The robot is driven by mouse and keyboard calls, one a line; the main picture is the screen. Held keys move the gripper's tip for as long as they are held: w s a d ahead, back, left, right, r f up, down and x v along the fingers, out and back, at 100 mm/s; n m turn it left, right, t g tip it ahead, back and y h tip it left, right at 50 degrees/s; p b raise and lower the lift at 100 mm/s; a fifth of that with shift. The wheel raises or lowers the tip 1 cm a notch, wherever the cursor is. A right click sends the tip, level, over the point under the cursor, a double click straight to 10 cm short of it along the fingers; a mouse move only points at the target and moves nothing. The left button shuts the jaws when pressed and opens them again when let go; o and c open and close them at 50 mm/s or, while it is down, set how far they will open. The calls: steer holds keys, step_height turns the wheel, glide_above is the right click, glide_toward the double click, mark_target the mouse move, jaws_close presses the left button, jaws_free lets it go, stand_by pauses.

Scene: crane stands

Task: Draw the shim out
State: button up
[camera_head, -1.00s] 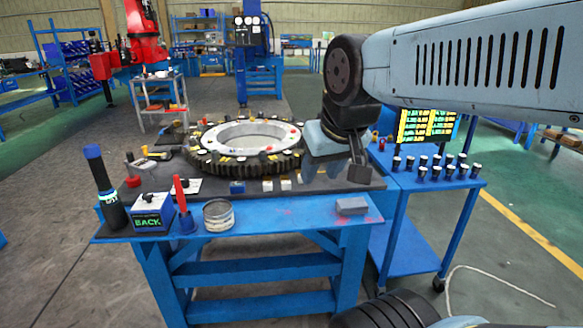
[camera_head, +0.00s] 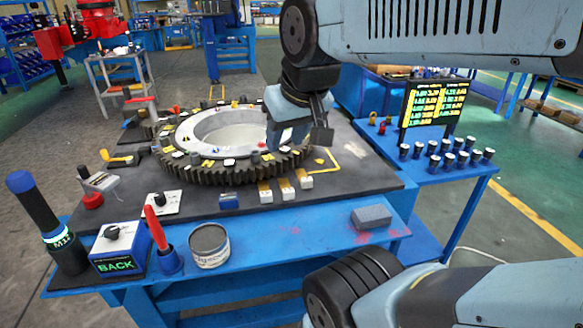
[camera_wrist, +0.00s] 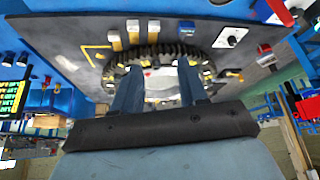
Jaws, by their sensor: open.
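A dark toothed ring (camera_head: 215,173) with a pale inner ring (camera_head: 186,137) lies on the dark top of the blue bench. Small yellow, white, red and dark pieces sit around its upper face. I cannot tell which piece is the shim. My gripper (camera_head: 272,143) is over the right side of the ring, pointing down. In the wrist view my gripper (camera_wrist: 160,78) has its two blue-grey fingers apart, with nothing visibly held between them. The ring (camera_wrist: 160,52) shows beyond and between the fingers. My gripper hides part of the ring's right side in the head view.
Three white-and-yellow blocks (camera_head: 285,190) stand before the ring. A grey block (camera_head: 372,217), a tin (camera_head: 209,246), a red-handled tool (camera_head: 156,228), a BACK box (camera_head: 117,250) and a dark cylinder (camera_head: 45,220) line the front ledge. A side cart (camera_head: 440,178) holds several pegs and a screen.

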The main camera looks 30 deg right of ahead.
steer(key=shift+o, duration=0.6)
steer(key=n+g, duration=0.6)
steer(key=n, duration=0.9)
glide_above(307, 179)
step_height(307, 179, down, 12)
step_height(307, 179, down, 14)
steer(key=shift+r, duration=0.25)
steer(key=shift+c, duration=0.4)
jaws_close()
